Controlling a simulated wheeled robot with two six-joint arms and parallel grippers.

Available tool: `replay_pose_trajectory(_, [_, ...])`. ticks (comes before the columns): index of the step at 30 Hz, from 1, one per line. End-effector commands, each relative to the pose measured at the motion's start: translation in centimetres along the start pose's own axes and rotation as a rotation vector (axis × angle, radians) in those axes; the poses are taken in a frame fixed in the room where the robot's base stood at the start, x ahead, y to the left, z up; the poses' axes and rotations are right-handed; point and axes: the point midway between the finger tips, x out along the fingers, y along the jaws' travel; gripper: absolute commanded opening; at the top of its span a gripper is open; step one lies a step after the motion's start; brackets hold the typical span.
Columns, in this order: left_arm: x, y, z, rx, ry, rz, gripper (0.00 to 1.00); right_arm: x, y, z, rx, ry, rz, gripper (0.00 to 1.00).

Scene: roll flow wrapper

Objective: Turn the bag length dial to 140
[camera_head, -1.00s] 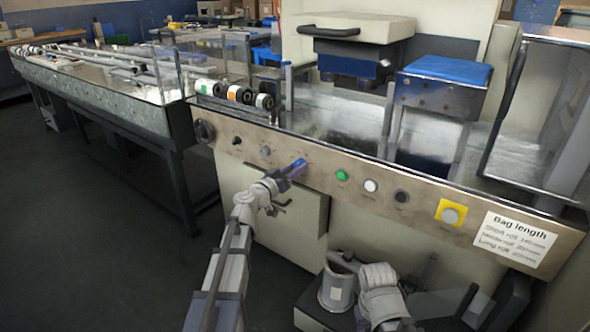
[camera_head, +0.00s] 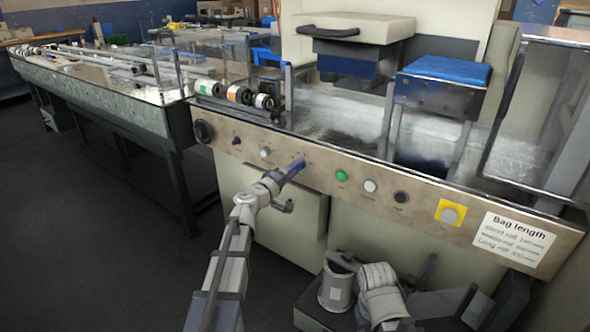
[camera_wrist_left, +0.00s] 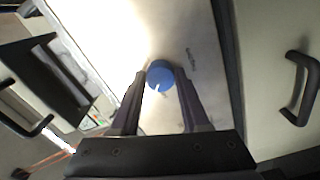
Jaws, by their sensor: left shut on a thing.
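The bag length dial (camera_wrist_left: 160,75) is a round blue knob with a pale pointer mark, seen between my fingers in the left wrist view. My left gripper (camera_head: 297,166) is shut on the dial at the metal front panel (camera_head: 321,160). In the left wrist view my two dark fingers (camera_wrist_left: 161,88) lie on either side of the knob. The scale numbers are too small to read. My right gripper cannot be made out; only grey arm parts show low in the head view.
Along the panel are a green button (camera_head: 341,175), a white button (camera_head: 370,186), a dark knob (camera_head: 401,197) and a yellow-backed button (camera_head: 450,212). A "Bag length" sign (camera_head: 513,239) lists roll lengths at the right. Several rolls (camera_head: 238,94) sit above the panel.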

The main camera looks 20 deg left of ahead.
Motion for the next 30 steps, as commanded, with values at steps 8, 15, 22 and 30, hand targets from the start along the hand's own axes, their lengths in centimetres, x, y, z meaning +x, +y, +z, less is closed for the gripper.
replay_pose_trajectory(8, [-0.04,0.04,0.00,-0.238,0.000,0.000,0.00,-0.04,0.01,0.00,0.000,0.000,0.000,0.50])
replay_pose_trajectory(15, [-0.04,0.05,-0.02,-0.392,0.000,-0.001,0.00,-0.07,0.01,0.00,0.000,0.000,0.000,0.50])
replay_pose_trajectory(22, [-0.05,0.06,-0.03,-0.481,0.000,-0.001,0.00,-0.08,0.01,0.01,0.000,0.000,0.000,0.50])
replay_pose_trajectory(30, [-0.06,0.06,-0.04,-0.518,0.001,-0.001,0.00,-0.08,0.01,0.01,0.000,0.000,0.000,0.50])
